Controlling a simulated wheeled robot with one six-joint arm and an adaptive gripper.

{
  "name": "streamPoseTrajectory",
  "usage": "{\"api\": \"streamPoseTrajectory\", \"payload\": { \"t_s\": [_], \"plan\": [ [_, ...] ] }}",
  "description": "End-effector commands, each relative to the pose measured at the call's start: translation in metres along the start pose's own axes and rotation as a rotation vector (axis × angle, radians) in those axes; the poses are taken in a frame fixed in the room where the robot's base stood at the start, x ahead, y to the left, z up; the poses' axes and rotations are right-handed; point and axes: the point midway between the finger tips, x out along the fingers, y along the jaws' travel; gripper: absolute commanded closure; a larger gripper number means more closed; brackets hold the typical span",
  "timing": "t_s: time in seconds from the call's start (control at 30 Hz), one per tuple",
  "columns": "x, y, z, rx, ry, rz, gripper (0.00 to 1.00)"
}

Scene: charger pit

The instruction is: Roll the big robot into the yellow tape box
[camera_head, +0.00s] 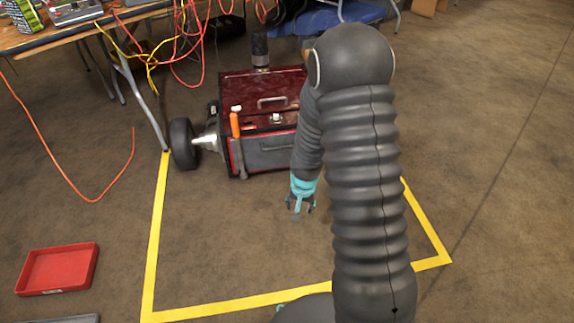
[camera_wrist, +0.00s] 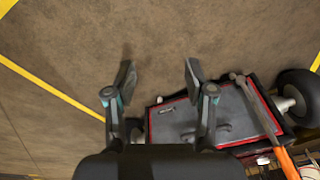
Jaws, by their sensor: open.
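The big robot (camera_head: 262,118) is a dark red toolbox body with a black wheel (camera_head: 183,143) on its left side and an orange-handled tool on its front. It stands at the far end of the yellow tape box (camera_head: 155,240), and its wheel is by the far left tape end. My arm hides its right part. My gripper (camera_head: 302,205) is open and empty, in front of the robot and over the floor inside the tape. In the wrist view, the robot's grey front panel (camera_wrist: 215,117) and wheel (camera_wrist: 299,92) show beyond the open fingers (camera_wrist: 158,80).
A table (camera_head: 60,38) with red and yellow cables stands at the upper left, its leg close to the wheel. A red tray (camera_head: 57,269) lies on the floor left of the tape. A blue chair (camera_head: 325,18) is behind the robot. The floor inside the tape looks clear.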

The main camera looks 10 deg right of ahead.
Motion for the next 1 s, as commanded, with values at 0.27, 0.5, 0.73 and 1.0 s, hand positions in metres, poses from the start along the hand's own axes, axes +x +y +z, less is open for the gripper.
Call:
{"api": "streamPoseTrajectory", "payload": {
  "t_s": [0.27,0.5,0.73,1.0],
  "plan": [
    [0.104,-0.014,-0.033,0.257,0.164,-0.095,0.46],
    [0.157,-0.035,-0.083,0.563,0.402,-0.327,0.46],
    [0.108,-0.067,-0.16,0.832,0.638,-0.72,0.46],
    [0.064,-0.077,-0.185,1.016,0.687,-1.009,0.46]
  ]
}}
